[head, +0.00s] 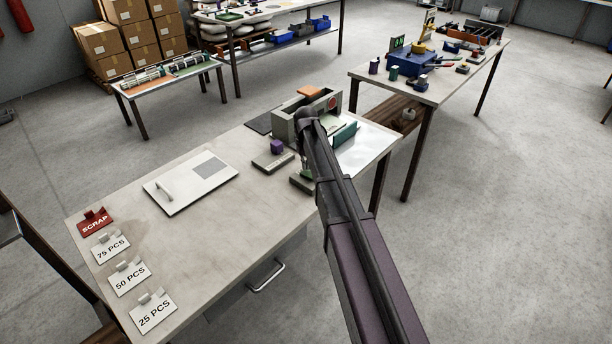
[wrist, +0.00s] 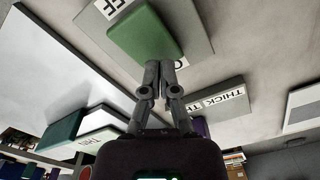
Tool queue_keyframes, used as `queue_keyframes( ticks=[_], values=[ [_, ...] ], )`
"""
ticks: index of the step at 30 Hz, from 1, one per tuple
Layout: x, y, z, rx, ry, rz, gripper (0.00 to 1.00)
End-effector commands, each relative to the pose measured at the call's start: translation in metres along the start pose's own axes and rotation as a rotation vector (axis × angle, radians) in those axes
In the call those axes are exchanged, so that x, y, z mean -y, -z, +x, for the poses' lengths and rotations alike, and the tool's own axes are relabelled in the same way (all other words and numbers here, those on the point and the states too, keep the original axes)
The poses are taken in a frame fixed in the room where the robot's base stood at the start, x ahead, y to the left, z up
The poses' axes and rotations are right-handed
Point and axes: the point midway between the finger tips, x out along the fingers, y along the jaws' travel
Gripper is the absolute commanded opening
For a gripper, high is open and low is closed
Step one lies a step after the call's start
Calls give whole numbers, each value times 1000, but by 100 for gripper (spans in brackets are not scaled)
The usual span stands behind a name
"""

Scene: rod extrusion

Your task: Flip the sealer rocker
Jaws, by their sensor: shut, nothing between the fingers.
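A green rocker (wrist: 145,35) on a grey plate (wrist: 196,22) fills the top of the wrist view. One label past its far end ends in "FF", and another by its near end is mostly hidden by my fingers. My gripper (wrist: 160,66) is shut and empty, its fingertips over the near end of the rocker. I cannot tell whether they touch it. In the head view the grey sealer (head: 292,122) stands at the table's right end, partly behind my arm. The rocker's plate (head: 301,184) shows beside my arm.
A purple knob (head: 277,146) on a plate stands left of the rocker; a plate labelled "THICK" (wrist: 222,100) shows in the wrist view. A white hinged panel (head: 190,183) and sign cards (head: 130,278) lie further left.

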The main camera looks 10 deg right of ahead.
Motion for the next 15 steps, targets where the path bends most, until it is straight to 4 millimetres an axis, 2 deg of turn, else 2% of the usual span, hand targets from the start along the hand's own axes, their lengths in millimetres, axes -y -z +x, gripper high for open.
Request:
queue_keyframes(
  ticks=[15],
  values=[
    [0, 0, 6, 0, 0, 0, 0]
  ],
)
